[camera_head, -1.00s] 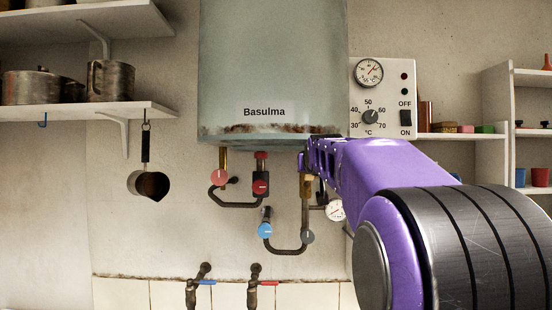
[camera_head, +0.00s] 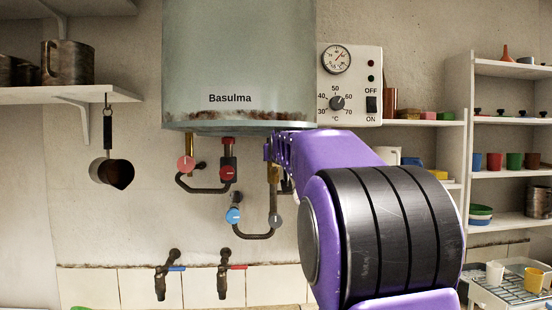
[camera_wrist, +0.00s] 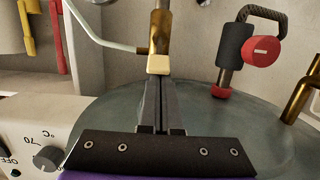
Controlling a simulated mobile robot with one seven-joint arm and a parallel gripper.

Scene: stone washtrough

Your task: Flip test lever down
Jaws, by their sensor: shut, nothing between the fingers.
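The grey-green boiler (camera_head: 240,60) labelled Basulma hangs on the wall, with pipes and valves below it. A brass fitting (camera_head: 274,173) comes down from its underside at the right, partly behind my arm. In the wrist view, which looks upside down, this brass fitting (camera_wrist: 160,30) stands straight beyond my gripper (camera_wrist: 160,82). A thin pale bent rod (camera_wrist: 100,36) runs to it from the left; I cannot tell whether this is the test lever. My gripper is shut and empty, its tips close to the fitting; contact is unclear. In the head view my wrist hides the fingers.
A control box (camera_head: 350,85) with gauge, dial and switch is right of the boiler. Red-knobbed valves (camera_head: 186,163) and a blue-knobbed valve (camera_head: 233,215) are left of my gripper. Two taps (camera_head: 222,275) are below. A pan (camera_head: 110,172) hangs left; shelves (camera_head: 510,120) stand right.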

